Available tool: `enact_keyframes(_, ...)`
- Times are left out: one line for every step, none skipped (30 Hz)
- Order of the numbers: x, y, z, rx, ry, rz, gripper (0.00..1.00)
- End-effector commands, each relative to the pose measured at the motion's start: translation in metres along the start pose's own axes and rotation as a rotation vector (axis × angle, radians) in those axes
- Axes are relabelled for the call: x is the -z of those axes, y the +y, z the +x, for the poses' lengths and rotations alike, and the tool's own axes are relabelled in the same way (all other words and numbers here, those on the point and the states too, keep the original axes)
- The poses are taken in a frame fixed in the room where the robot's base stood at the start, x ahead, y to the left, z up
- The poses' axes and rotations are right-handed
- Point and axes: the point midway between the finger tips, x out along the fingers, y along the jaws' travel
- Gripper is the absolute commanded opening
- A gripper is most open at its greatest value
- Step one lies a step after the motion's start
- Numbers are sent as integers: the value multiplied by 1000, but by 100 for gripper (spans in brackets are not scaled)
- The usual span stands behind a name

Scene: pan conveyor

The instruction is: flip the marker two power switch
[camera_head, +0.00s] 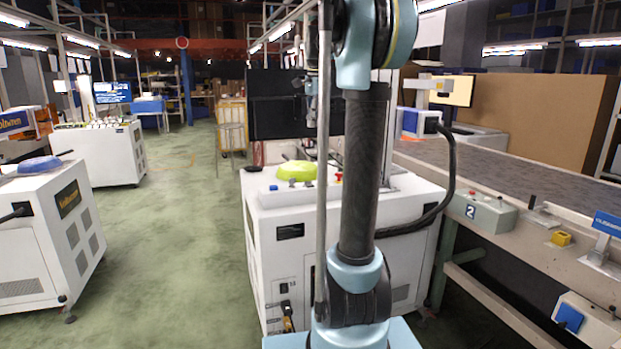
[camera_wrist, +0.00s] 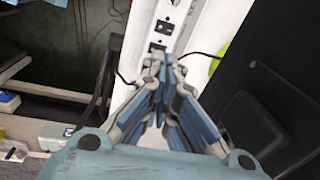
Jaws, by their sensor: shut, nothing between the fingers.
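A white machine cabinet (camera_head: 320,240) stands in the middle of the head view. A small black switch (camera_head: 284,288) sits low on its near face, with a dark plug or socket (camera_head: 287,308) below it. I cannot tell for sure that this is the marker two switch. In the wrist view, a white panel (camera_wrist: 190,30) carries small dark fittings (camera_wrist: 167,26). My gripper (camera_wrist: 161,62) is shut and empty, its tips overlapping the panel's lower end in the picture; contact cannot be told. In the head view my arm hides part of the cabinet.
A green-yellow object (camera_head: 296,170) lies on the cabinet top, with a black screen (camera_head: 290,105) behind. At right a conveyor (camera_head: 540,180) bears a control box labelled 2 (camera_head: 484,213). Another white cabinet (camera_head: 50,230) stands left. The green floor (camera_head: 170,240) between is clear.

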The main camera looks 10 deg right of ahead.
Motion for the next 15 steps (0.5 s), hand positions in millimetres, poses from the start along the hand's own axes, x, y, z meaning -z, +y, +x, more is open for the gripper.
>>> enact_keyframes(3,-8,-2,-1,-1,23,0)
enact_keyframes(5,-12,-4,-2,-1,37,0)
enact_keyframes(6,-16,-5,-2,-1,53,0)
enact_keyframes(7,-19,-6,-3,-2,63,0)
enact_keyframes(8,-21,-6,-3,-2,73,0)
enact_keyframes(9,-24,-7,-4,-2,81,0)
enact_keyframes(10,-25,-7,-4,-2,87,0)
enact_keyframes(10,-26,-8,-4,-3,91,0)
enact_keyframes(10,-27,-8,-5,-3,96,0)
enact_keyframes(11,-28,-8,-5,-3,98,0)
enact_keyframes(11,-28,-8,-5,-3,99,0)
enact_keyframes(11,-28,-8,-5,-3,100,0)
enact_keyframes(11,-28,-8,-5,-3,100,0)
enact_keyframes(11,-28,-8,-5,-3,100,0)
enact_keyframes(10,-28,-8,-5,-3,99,0)
